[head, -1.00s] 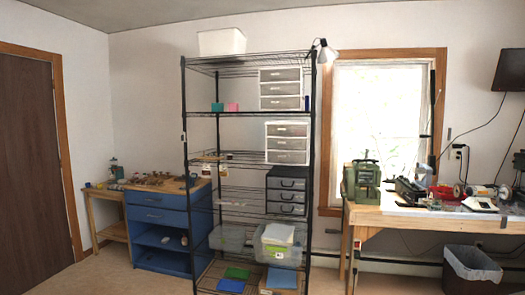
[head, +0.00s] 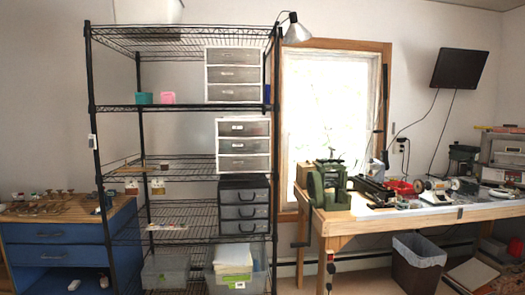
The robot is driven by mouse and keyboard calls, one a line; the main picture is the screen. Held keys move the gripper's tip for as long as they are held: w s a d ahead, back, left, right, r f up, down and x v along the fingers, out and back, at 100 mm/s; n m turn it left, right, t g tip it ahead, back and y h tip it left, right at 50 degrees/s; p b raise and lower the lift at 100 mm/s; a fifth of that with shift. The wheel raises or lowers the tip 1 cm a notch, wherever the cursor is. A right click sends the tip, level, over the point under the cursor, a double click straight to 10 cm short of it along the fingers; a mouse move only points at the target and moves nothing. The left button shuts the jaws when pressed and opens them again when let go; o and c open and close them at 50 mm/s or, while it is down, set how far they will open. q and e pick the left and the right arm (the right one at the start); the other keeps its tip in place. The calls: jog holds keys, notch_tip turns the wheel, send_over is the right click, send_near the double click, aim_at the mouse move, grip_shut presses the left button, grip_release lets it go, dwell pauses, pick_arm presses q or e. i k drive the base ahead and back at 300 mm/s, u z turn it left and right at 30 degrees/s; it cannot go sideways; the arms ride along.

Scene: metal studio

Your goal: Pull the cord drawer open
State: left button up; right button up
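Three small drawer units stand stacked on separate levels of the black wire shelf (head: 180,106). The upper unit (head: 207,78) is white with grey drawer fronts. The middle unit (head: 218,147) is also white with grey fronts. The lower unit (head: 223,208) is dark with grey fronts and dark handles. All their drawers look shut. No label legible from here marks which one is the cord drawer. Neither of my grippers is in view.
A blue drawer cabinet (head: 65,255) with a cluttered wooden top stands left. Clear bins (head: 165,272) sit low on the shelf. A wooden workbench (head: 420,217) with a green machine (head: 328,186) stands right, with a dark waste bin (head: 415,268) below.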

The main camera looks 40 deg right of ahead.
aim_at(257, 145)
jog(key=z, duration=1)
jog(key=i, duration=1.3)
jog(key=z, duration=1.2)
